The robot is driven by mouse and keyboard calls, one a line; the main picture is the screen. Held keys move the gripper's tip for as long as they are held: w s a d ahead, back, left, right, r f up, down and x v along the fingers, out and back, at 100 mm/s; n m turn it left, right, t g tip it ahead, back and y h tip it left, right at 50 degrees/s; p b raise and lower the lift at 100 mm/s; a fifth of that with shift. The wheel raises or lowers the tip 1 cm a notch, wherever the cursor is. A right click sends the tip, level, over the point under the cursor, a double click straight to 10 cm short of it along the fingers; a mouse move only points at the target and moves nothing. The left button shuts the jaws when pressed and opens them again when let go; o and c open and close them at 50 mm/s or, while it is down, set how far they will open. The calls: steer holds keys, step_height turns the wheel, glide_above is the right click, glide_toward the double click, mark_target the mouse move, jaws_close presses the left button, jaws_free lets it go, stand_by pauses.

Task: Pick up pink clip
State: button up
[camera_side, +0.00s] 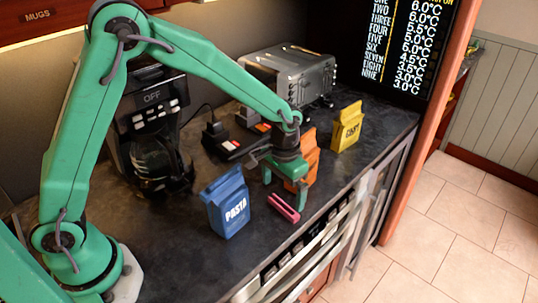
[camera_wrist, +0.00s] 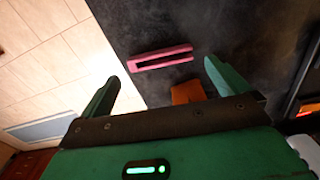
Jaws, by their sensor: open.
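My gripper (camera_side: 284,194) points down just above the counter, close to the clip. Its two green fingers are spread apart with nothing held, and they also show in the wrist view (camera_wrist: 158,78).
A blue pasta box (camera_side: 228,205) stands left of the clip. An orange box (camera_side: 305,158) stands right behind my gripper, and a yellow box (camera_side: 346,128) farther right. A coffee maker (camera_side: 150,130) and toaster (camera_side: 292,75) stand at the back. The counter drops off in front.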

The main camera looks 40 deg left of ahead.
mark_target(283, 201)
steer(key=shift+f, duration=2.55)
steer(key=c, duration=0.6)
